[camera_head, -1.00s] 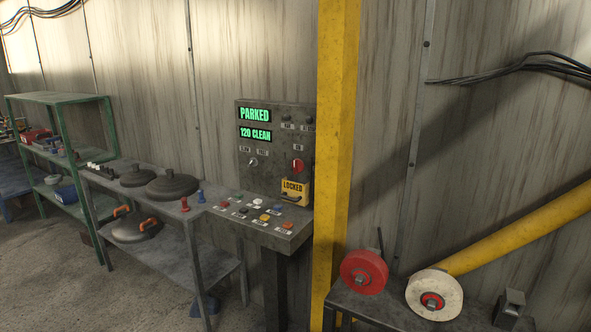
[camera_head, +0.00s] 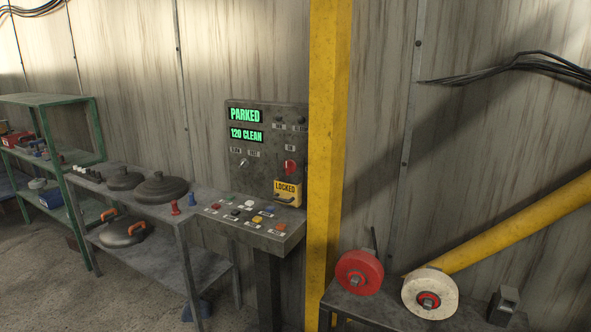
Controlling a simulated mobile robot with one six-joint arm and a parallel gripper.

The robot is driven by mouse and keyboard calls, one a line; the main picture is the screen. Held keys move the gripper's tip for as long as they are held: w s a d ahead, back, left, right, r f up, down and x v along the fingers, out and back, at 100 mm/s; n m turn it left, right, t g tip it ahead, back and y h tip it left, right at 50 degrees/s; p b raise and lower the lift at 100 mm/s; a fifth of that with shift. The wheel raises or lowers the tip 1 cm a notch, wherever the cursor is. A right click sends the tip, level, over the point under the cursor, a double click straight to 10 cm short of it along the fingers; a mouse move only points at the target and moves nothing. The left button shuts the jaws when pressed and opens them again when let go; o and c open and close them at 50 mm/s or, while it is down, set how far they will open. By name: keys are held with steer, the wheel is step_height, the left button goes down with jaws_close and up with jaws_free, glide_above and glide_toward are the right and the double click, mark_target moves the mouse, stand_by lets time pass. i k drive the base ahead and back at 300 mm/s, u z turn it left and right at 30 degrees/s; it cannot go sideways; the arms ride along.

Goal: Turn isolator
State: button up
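The isolator looks to be the red rotary knob (camera_head: 290,167) on the upright face of the grey control panel (camera_head: 240,160). A small label sits above the knob. A yellow tag or lock reading LOCKED (camera_head: 287,191) hangs just below it. The panel's green displays read PARKED (camera_head: 245,115) and 120 CLEAN (camera_head: 247,135). A smaller selector knob (camera_head: 244,162) is to the left of the red knob. My gripper is not in view.
A sloped desk with several coloured buttons (camera_head: 249,204) juts out below the panel. A yellow post (camera_head: 327,120) stands directly right of it. A grey bench with dark lidded discs (camera_head: 162,188) is at left. Red (camera_head: 358,272) and white wheels (camera_head: 430,292) sit at lower right.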

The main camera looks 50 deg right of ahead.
mark_target(289, 165)
steer(key=z, duration=0.05)
steer(key=i, duration=0.85)
steer(key=z, duration=0.05)
